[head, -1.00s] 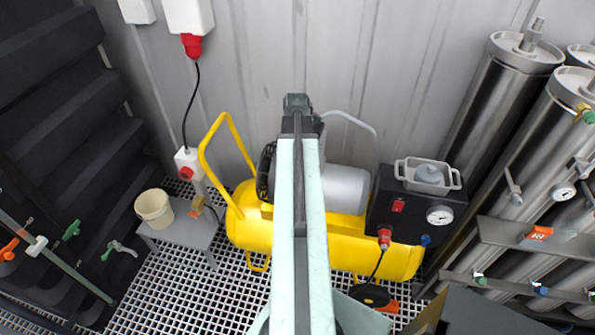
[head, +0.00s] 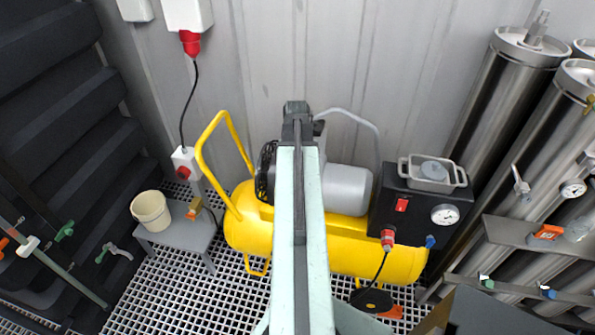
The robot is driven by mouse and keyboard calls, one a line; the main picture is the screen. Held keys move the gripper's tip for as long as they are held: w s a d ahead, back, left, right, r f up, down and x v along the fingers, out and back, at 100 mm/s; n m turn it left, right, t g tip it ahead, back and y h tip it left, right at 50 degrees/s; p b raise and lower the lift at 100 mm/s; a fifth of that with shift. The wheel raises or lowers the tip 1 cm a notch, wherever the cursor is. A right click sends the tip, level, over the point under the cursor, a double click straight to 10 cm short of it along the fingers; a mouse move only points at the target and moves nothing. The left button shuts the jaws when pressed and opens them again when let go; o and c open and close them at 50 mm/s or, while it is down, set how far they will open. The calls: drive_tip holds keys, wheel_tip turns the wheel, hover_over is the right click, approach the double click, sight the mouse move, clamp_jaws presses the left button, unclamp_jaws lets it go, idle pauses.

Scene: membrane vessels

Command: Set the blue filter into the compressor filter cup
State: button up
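The yellow compressor (head: 375,262) stands on the grating against the back wall, with a grey motor (head: 347,190) on top. A dark box with a gauge is at its right end. I cannot tell whether these are the filter cup and the filter. A small blue part (head: 430,241) shows low on the box front. My arm reaches up the middle of the head view and hides part of the compressor. My gripper's fingers do not show.
A cream bucket (head: 151,211) stands on a small grey bench (head: 180,234) at the left. Steel membrane vessels (head: 505,100) with valves and gauges stand at the right. A black cable hangs from a red plug (head: 190,43). Open grating (head: 190,290) lies in front of the bench.

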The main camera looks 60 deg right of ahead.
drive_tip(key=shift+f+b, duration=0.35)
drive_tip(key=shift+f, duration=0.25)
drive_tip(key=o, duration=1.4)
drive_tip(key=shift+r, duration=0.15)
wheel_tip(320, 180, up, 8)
drive_tip(key=p, duration=0.8)
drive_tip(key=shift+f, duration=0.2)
